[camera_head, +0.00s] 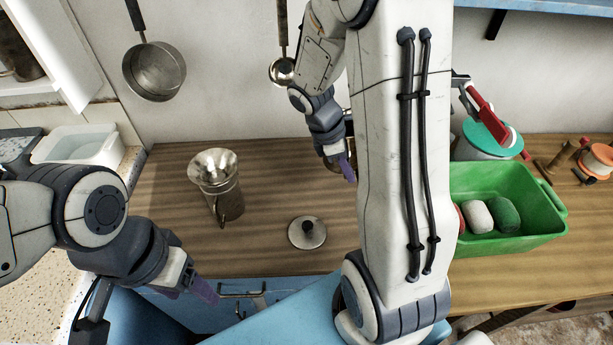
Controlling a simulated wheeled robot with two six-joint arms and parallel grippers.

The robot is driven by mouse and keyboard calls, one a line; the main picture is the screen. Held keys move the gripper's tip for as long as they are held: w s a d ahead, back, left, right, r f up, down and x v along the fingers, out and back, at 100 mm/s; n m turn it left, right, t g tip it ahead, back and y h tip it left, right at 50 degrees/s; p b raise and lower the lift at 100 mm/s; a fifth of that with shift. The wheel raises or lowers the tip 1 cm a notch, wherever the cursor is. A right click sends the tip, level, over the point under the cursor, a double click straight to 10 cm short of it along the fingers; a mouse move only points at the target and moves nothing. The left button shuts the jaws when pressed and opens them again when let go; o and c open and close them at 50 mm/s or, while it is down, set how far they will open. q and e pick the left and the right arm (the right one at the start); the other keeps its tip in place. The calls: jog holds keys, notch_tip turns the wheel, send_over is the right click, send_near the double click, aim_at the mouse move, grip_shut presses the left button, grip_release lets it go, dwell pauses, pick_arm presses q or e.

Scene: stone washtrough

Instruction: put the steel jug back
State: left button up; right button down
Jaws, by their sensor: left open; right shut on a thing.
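A shiny steel jug (228,202) with a wide, funnel-like top and a handle towards me stands upright on the wooden counter (265,180), left of centre. My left gripper (196,288) is open and empty at the counter's front edge, below and apart from the jug. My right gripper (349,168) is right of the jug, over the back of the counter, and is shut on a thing. That thing is mostly hidden behind the gripper and my arm; only brownish, shiny bits show, so I cannot tell what it is.
A round lid with a dark knob (307,232) lies on the counter. A green crate (515,240) holding rounded things stands at right, with a teal-lidded pot (488,140) behind. A pan (154,72) and a ladle (282,70) hang on the wall. A white basin (85,145) is at left.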

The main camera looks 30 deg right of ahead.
jog(key=w+a+f, duration=0.1)
jog(key=w+f, duration=0.1)
jog(key=w, duration=0.1)
jog(key=w+a+f+p, duration=0.1)
jog(key=w+f, duration=0.1)
jog(key=w, duration=0.2)
jog(key=w+a+f, duration=0.1)
jog(key=w+f, duration=0.2)
jog(key=shift+w+a+p, duration=0.25)
jog(key=shift+a+p, duration=0.1)
notch_tip(320, 180, down, 3)
jog(key=shift+f, duration=0.4)
jog(key=shift+f, duration=0.2)
jog(key=c, duration=1)
grip_release()
